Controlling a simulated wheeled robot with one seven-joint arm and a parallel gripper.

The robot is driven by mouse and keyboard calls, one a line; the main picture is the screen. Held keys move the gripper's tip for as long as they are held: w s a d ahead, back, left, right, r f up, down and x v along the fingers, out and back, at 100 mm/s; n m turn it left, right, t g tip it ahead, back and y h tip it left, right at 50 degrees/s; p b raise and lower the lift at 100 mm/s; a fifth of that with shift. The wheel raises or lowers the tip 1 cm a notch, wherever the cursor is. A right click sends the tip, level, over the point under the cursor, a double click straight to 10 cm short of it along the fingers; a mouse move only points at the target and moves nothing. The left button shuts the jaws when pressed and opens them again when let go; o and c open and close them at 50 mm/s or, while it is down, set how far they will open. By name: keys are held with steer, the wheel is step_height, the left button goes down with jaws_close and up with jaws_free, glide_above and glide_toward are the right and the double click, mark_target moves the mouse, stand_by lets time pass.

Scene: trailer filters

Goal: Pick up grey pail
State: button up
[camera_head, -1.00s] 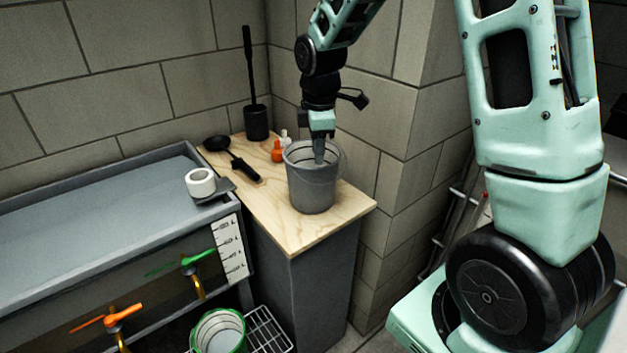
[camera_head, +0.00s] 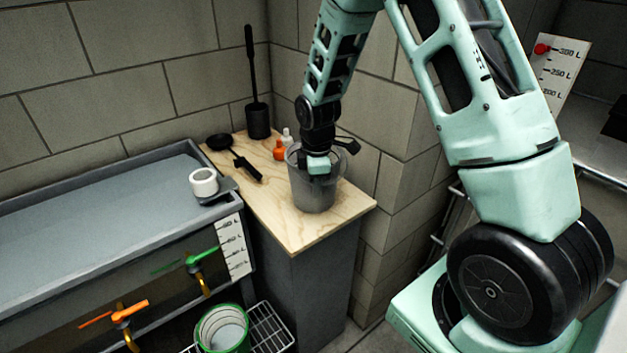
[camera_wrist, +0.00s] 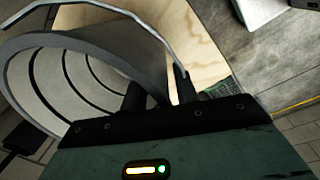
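The grey pail (camera_head: 314,193) stands upright on the wooden counter top, near its front right corner. In the wrist view the pail (camera_wrist: 88,50) fills the left side, with ring lines inside it and its thin metal handle arching over the rim. My gripper (camera_head: 318,178) is low at the pail's rim, pointing down, and its fingertips are hidden there in the head view. In the wrist view my gripper (camera_wrist: 160,92) has its two dark fingers apart, with the pail's wall between them. It looks open; contact with the wall is not clear.
Orange (camera_head: 279,150) and white bottles stand behind the pail. A black ladle (camera_head: 219,141), a dark-handled tool (camera_head: 246,167) and a brush in a holder (camera_head: 257,121) are to the left. Block walls are close behind and right.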

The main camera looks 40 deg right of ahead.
jaws_close()
